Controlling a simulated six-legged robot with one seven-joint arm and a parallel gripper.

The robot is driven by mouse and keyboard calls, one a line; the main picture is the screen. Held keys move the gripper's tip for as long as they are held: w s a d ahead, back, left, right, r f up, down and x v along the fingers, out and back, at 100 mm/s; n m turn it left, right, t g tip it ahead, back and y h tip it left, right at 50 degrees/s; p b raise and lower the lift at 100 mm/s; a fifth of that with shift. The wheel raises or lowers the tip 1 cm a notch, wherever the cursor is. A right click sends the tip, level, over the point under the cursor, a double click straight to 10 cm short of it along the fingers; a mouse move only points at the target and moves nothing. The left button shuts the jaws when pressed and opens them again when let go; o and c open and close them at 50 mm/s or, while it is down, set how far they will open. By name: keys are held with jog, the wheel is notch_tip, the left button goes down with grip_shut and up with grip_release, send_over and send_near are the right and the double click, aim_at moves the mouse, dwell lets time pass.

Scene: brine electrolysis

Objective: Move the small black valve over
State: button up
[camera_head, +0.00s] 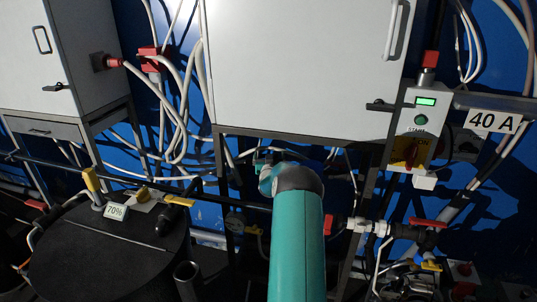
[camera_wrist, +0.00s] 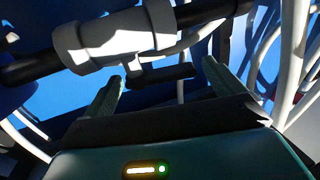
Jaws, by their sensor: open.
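In the wrist view, a small black valve (camera_wrist: 163,76) shows as a short dark bar on a stem below a grey pipe fitting (camera_wrist: 100,42). My gripper (camera_wrist: 160,72) is open, with one finger to the left of the bar and one to the right. The bar appears between the fingertips in the picture; I cannot tell how deep it is between them or whether a finger touches it. In the head view, my teal arm reaches up the middle under the large white cabinet and hides the gripper and the black valve.
A white cabinet (camera_head: 300,65) hangs above my arm. A black round drum (camera_head: 95,255) with a 70% label stands at left. A red-handled valve (camera_head: 428,222) and pipes are at right, below a control box (camera_head: 418,125). Loose white cables (camera_wrist: 290,60) run beside my gripper.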

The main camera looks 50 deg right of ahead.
jog(key=shift+x, duration=1.4)
jog(key=c, duration=1)
